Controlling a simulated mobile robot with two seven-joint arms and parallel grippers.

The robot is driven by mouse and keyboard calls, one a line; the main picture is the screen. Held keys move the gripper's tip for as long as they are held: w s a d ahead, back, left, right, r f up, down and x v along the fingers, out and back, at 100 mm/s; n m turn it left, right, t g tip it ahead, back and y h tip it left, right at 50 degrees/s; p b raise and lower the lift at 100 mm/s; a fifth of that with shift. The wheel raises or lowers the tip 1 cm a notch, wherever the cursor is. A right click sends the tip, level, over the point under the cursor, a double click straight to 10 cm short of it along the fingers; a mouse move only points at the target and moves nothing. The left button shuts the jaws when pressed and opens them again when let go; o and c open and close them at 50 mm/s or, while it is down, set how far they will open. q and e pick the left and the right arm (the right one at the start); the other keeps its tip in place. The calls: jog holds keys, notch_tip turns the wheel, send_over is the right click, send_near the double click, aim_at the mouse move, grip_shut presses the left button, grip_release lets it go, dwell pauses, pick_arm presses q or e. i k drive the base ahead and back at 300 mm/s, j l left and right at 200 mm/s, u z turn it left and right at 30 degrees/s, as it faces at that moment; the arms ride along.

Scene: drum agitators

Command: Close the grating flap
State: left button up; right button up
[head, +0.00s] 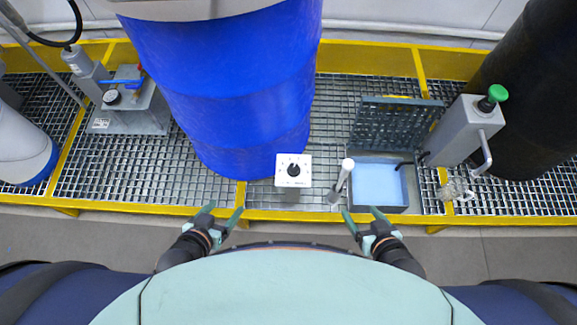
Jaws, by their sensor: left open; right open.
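The grating flap (393,127) is a dark grey ribbed panel in the head view, right of centre. It stands raised at the back edge of an open box (380,207) set in the grating. Light blue liquid or a light blue floor (377,182) shows inside the box. My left gripper (225,213) is open and empty, in front of the yellow edge and left of the box. My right gripper (361,216) is open and empty, just in front of the box's front edge. Neither gripper touches the flap.
A large blue drum (235,90) stands left of the box. A white dial box (293,170) and a white-topped lever (342,180) stand between them. A grey post with a green knob (465,128) and a black drum (530,90) stand right. A yellow rail (330,216) edges the grating.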

aim_at(393, 105)
jog(key=l+u, duration=0.3)
jog(key=l, duration=0.15)
jog(key=k+l+u, duration=0.25)
jog(key=l, duration=0.2)
jog(key=i+l+u, duration=0.4)
jog(key=l, duration=0.15)
